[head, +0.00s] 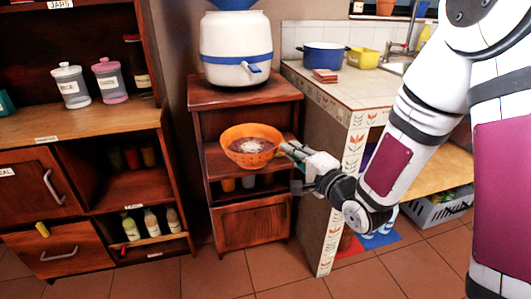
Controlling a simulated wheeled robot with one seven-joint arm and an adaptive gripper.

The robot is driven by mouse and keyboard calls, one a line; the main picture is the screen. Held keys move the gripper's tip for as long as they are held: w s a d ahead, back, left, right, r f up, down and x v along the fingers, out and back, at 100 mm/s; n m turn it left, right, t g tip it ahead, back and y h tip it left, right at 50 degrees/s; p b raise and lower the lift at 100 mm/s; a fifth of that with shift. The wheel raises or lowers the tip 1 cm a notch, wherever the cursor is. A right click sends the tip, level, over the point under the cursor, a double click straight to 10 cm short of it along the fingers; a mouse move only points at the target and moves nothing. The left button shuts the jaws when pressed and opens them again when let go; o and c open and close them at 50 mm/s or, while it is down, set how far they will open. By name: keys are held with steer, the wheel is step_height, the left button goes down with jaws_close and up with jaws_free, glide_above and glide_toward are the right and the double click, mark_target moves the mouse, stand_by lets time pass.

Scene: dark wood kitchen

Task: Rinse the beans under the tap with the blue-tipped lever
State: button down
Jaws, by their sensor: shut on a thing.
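An orange bowl (231,156) holds dark brown contents, likely the beans (256,143), with a pale patch in the middle. My gripper (285,149) is shut on the bowl's right rim and holds it roughly level in front of the small wooden cabinet. The tap with the blue-tipped lever (254,69) sits low on the front of a white dispenser (225,50) with a blue band. The dispenser stands on the cabinet top, above and behind the bowl. No water stream shows.
The small cabinet (245,90) has an open shelf with cups behind the bowl. A tiled counter (340,95) at the right carries a blue pot (323,58), a yellow container (364,59) and a sink tap (408,42). A shelf unit with jars (71,86) stands left.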

mark_target(268, 133)
steer(key=x, duration=0.4)
steer(key=b+x, duration=0.1)
steer(key=x, duration=0.3)
steer(key=b+x, duration=0.1)
steer(key=x, duration=0.3)
steer(key=shift+w+d+f, duration=0.15)
steer(key=shift+w+f, duration=0.05)
steer(key=shift+f, duration=0.2)
steer(key=shift+f+b, duration=0.8)
steer(key=shift+f, duration=0.85)
steer(key=shift+f, duration=0.15)
steer(key=c, duration=1.7)
jaws_free()
steer(key=shift+o, duration=0.2)
steer(key=shift+s+d, duration=0.1)
steer(key=shift+s, duration=0.1)
steer(key=p+v, duration=0.2)
steer(key=v, duration=0.9)
steer(key=shift+s+d, duration=0.2)
steer(key=shift+s, duration=0.1)
